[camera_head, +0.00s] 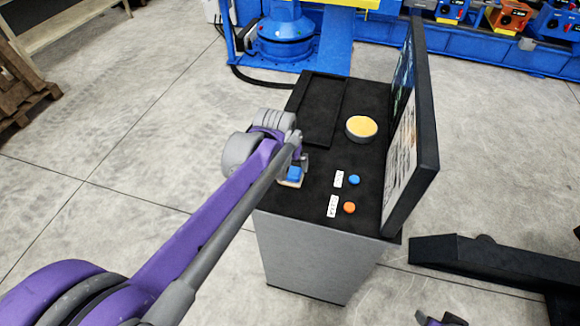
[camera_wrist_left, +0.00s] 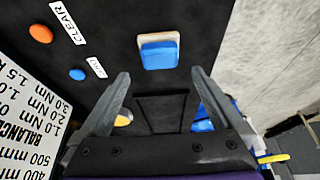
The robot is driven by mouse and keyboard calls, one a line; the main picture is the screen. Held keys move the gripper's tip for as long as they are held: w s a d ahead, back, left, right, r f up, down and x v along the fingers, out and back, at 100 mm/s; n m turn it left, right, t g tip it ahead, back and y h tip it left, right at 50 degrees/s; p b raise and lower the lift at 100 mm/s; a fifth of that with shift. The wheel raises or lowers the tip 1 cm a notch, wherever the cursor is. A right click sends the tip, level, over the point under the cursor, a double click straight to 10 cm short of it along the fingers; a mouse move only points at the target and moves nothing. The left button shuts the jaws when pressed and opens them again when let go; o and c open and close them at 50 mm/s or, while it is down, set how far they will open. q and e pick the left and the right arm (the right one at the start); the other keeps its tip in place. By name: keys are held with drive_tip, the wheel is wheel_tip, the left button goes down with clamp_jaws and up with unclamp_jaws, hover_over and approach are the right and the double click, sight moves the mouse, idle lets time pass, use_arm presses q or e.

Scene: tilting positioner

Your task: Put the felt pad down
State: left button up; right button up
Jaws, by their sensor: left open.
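The felt pad (camera_wrist_left: 159,52), a small block with a blue top and a pale lower layer, lies on the black console top in the left wrist view. It shows partly in the head view (camera_head: 294,174), below my left gripper (camera_head: 297,158). In the left wrist view my left gripper (camera_wrist_left: 159,76) is open, its two fingertips apart with nothing between them. The pad appears just beyond the fingertips, in line with the gap.
The console top (camera_head: 308,203) carries a round yellow-topped piece (camera_head: 361,127), a blue button (camera_head: 354,180), an orange button (camera_head: 349,207) and white labels. A tall panel (camera_head: 415,145) stands along its right edge. A blue machine base (camera_head: 287,40) stands behind.

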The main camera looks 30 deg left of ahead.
use_arm(q)
drive_tip(key=s+d+f+m, duration=0.1)
drive_tip(key=s+d, duration=0.2)
drive_tip(key=s, duration=0.3)
drive_tip(key=s+d+f+m, duration=0.1)
drive_tip(key=s+d+f, duration=0.1)
drive_tip(key=s, duration=0.4)
drive_tip(key=s+d+f+t+h, duration=0.1)
drive_tip(key=s+d, duration=0.3)
drive_tip(key=s, duration=0.2)
drive_tip(key=shift+s+d+f+m, duration=0.25)
drive_tip(key=shift+d+f+m, duration=0.05)
drive_tip(key=shift+f+m, duration=0.1)
drive_tip(key=shift+c, duration=0.2)
